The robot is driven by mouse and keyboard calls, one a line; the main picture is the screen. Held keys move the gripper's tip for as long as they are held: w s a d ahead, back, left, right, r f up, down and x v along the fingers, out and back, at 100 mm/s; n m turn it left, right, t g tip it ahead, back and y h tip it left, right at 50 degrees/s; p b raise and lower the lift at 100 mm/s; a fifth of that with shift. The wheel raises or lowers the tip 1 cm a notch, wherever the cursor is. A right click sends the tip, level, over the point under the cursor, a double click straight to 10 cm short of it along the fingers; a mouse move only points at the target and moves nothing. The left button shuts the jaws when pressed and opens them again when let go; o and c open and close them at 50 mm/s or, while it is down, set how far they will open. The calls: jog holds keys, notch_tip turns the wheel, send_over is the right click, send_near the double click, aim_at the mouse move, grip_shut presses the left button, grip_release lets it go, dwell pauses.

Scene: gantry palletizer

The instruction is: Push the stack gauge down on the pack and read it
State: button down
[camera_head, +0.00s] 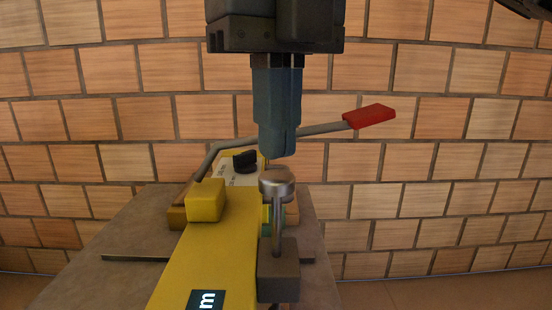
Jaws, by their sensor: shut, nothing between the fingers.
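My gripper (277,150) has blue fingers pointing straight down, pressed together with nothing between them. Just below the fingertips is a round metal cap (276,183) on an upright silver rod, which looks like the stack gauge. A thin gap seems to separate fingertips and cap, though contact is hard to judge. A small green and yellow part (266,218) shows behind the rod, partly hidden. I cannot make out a scale reading or clearly identify the pack.
A yellow beam (205,255) with a dark label marked "m" runs toward me, with a yellow block (206,200) on its left. A bent lever with a red grip (369,116) crosses behind my fingers. A black knob (244,160) sits behind. A brick-patterned wall closes the back.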

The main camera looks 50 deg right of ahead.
dwell(0.4)
jog(key=shift+r+p, duration=1.45)
jog(key=shift+r, duration=1.05)
jog(key=shift+f, duration=0.1)
